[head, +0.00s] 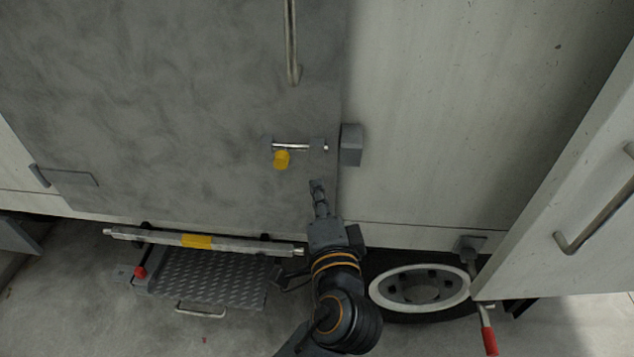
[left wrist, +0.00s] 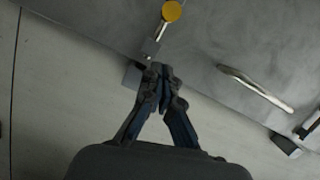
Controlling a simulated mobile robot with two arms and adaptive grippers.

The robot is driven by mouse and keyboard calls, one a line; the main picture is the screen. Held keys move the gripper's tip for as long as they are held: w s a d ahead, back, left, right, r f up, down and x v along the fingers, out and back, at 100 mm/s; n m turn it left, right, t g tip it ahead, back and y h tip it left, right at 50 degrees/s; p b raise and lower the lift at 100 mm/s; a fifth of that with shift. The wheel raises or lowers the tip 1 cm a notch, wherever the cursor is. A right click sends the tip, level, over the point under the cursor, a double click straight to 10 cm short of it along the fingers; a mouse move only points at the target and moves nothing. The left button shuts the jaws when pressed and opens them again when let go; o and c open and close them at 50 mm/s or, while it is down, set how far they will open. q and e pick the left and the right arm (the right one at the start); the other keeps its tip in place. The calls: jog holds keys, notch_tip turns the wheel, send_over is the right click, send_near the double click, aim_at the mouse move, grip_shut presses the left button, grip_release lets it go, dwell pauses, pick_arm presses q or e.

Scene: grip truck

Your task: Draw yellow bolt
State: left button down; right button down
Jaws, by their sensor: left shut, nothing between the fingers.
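The yellow bolt has a yellow knob (head: 281,159) hanging from a shiny rod (head: 292,147) on the grey door (head: 200,100). The rod's right end shows just past its right bracket, with a gap before the grey keeper block (head: 351,145) on the pale wall. In the left wrist view, the knob (left wrist: 172,11) is at the top and the keeper (left wrist: 132,75) is left of the fingers. My left gripper (head: 317,185) is shut and empty, below and right of the knob, apart from it. It also shows in the left wrist view (left wrist: 159,72). My right gripper is out of view.
A long handle (head: 291,45) stands on the door above the bolt. A metal step (head: 210,278) and a bar with a yellow band (head: 197,242) are at the lower left. A wheel (head: 420,288) is at the lower right. A pale panel (head: 575,190) stands out at the right.

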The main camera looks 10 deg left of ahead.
pick_arm(q)
jog(key=v, duration=0.2)
jog(key=shift+s+d+r, duration=0.1)
jog(key=shift+s+d, duration=0.2)
jog(key=shift+d, duration=0.1)
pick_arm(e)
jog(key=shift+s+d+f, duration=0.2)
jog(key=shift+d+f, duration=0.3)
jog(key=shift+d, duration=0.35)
